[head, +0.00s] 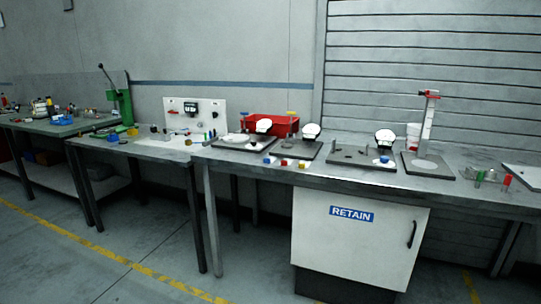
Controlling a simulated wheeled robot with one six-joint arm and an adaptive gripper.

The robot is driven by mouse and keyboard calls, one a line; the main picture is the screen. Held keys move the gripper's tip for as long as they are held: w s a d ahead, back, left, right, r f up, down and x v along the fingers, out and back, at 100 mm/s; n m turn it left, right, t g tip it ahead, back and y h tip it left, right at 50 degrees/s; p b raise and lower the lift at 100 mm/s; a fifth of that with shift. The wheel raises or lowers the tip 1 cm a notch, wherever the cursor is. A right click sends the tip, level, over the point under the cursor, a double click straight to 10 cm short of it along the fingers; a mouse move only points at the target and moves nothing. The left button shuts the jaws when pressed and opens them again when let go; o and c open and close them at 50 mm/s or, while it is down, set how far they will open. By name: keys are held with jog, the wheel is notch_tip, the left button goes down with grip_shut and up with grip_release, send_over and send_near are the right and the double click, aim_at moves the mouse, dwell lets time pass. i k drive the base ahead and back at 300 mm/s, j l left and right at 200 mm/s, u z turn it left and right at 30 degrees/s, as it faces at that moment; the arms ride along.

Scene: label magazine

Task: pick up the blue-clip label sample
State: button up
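Three small pale pieces with coloured tops stand in a row near the front edge of the right bench (222,172). The left one has a blue top (268,161) and looks like the blue-clip label sample, though it is too small to make out a label. Beside it are a red-topped piece (286,162) and a yellow-topped piece (303,164). Another blue item (383,159) sits on a dark plate further right. My gripper is not in view.
A red bin (271,125) stands behind dark plates with round white discs. A cabinet marked RETAIN (352,240) is under the bench. A stand (427,130) rises at the right. A green press (122,101) is at the left. Open floor lies in front.

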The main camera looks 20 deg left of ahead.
aim_at(269, 160)
jog(key=i+j, duration=0.8)
jog(key=j, duration=0.2)
jog(key=i+j, duration=0.15)
jog(key=j, duration=0.25)
jog(key=i+j, duration=0.1)
jog(key=j, duration=0.25)
jog(key=i+j, duration=0.15)
jog(key=j, duration=0.25)
jog(key=i+j, duration=0.15)
jog(key=j, duration=0.25)
jog(key=i+j, duration=0.1)
jog(key=j, duration=0.3)
jog(key=i+j, duration=0.15)
jog(key=j, duration=0.2)
